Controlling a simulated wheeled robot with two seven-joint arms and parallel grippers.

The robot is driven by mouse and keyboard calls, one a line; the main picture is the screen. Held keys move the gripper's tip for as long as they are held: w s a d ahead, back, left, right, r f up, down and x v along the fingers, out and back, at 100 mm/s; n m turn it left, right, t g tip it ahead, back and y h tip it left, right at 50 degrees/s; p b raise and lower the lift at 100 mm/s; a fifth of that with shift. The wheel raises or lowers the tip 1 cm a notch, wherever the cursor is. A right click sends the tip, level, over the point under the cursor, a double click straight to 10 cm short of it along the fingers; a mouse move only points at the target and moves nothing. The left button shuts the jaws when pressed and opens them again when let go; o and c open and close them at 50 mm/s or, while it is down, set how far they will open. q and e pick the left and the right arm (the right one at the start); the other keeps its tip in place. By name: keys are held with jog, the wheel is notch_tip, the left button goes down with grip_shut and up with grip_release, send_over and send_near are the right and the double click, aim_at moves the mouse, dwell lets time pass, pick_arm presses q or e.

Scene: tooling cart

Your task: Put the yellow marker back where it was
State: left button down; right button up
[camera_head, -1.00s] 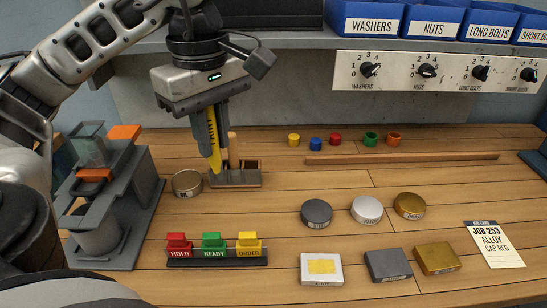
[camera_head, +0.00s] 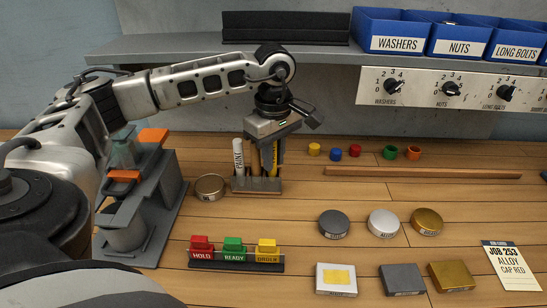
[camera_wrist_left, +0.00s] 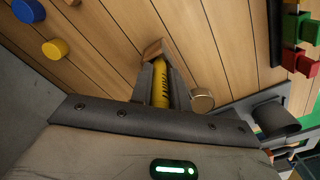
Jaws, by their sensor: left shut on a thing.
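My left gripper (camera_head: 268,168) is shut on the yellow marker (camera_wrist_left: 160,85). It points down over the right part of the small wooden holder (camera_head: 257,186). The marker is mostly covered by the grey fingers in the head view, and its lower end is at the holder's right compartment. I cannot tell how deep it sits. A white marker (camera_head: 239,158) stands upright in the holder's left compartment. A wooden stick (camera_head: 255,158) stands in the middle, close beside the fingers. The holder's end (camera_wrist_left: 157,48) shows beyond the fingertips in the left wrist view. My right gripper is not in view.
A round brass tin (camera_head: 210,187) stands just left of the holder. A grey fixture (camera_head: 160,210) with orange parts stands further left. Red, green and yellow blocks (camera_head: 235,255) stand in front. Small coloured caps (camera_head: 335,154) and a wooden strip (camera_head: 420,172) lie to the right.

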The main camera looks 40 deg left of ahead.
pick_arm(q)
jog(key=shift+f, duration=0.7)
jog(key=shift+f, duration=0.25)
jog(key=c, duration=1.3)
grip_release()
jog(key=shift+c, duration=0.2)
jog(key=shift+r, duration=0.1)
notch_tip(320, 180, up, 12)
jog(key=shift+r+b, duration=0.2)
jog(key=shift+b, duration=0.35)
